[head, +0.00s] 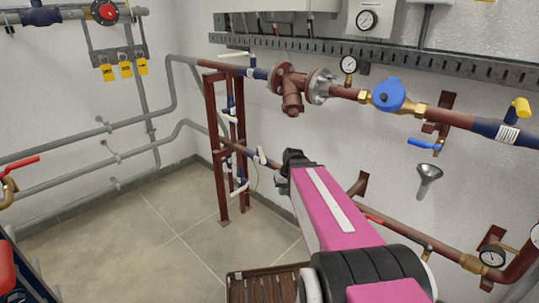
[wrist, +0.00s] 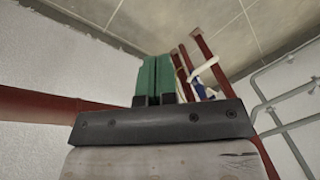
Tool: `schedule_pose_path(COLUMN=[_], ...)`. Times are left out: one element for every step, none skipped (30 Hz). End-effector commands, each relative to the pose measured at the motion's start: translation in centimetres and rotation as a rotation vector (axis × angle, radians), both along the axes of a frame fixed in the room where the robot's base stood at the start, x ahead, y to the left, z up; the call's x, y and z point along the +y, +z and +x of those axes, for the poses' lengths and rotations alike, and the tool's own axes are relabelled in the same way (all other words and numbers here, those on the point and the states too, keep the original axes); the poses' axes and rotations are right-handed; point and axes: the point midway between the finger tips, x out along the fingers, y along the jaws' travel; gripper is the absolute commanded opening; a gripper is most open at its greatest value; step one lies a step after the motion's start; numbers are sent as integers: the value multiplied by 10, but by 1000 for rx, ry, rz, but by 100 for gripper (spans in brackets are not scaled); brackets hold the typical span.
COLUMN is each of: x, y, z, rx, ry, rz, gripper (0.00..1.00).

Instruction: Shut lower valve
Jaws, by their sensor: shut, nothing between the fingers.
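The lower brown pipe (head: 246,152) runs along the wall past a brown stand (head: 216,150). A white lever (head: 262,156) on this pipe is the likely lower valve; its exact angle is hard to tell. My gripper (head: 284,184) is just right of this lever in the picture, mostly hidden by my pink arm. In the wrist view its green fingers (wrist: 156,78) are together with nothing between them. Beyond them, apart in the picture, are a white lever (wrist: 206,70), blue parts (wrist: 211,90) and brown posts (wrist: 203,45). I cannot tell whether the fingers touch anything.
The upper pipe (head: 345,93) carries a flanged fitting (head: 290,85), a gauge (head: 348,65) and a blue meter (head: 388,95). Other valves sit on the stand. A brown slatted box (head: 250,285) stands below my arm. The tiled floor (head: 150,240) at left is clear.

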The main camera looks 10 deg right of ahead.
Motion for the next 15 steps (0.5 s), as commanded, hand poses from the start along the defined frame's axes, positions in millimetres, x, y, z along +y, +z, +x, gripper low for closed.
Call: schedule_pose_path(x=[-5, -8, -13, -16, -20, -26, -29, -34, -39, -42, -45, -49, -52, -54, -57], y=[11, 19, 30, 40, 49, 64, 74, 85, 98, 107, 115, 125, 132, 138, 144], z=[20, 30, 44, 55, 66, 81, 91, 100, 110, 117, 123, 130, 135, 138, 142], rx=[-25, -41, -65, -84, -105, -135, -156, -177, -203, -221, -238, -258, -271, -283, -295], ry=[1, 4, 7, 12, 15, 20, 27, 32, 38, 45, 48, 55, 58, 61, 66], rz=[27, 46, 73, 93, 115, 144, 163, 182, 204, 219, 232, 248, 257, 266, 274], gripper=[0, 0, 0, 0, 0, 0, 0, 0, 0, 0, 0, 0, 0, 0, 0])
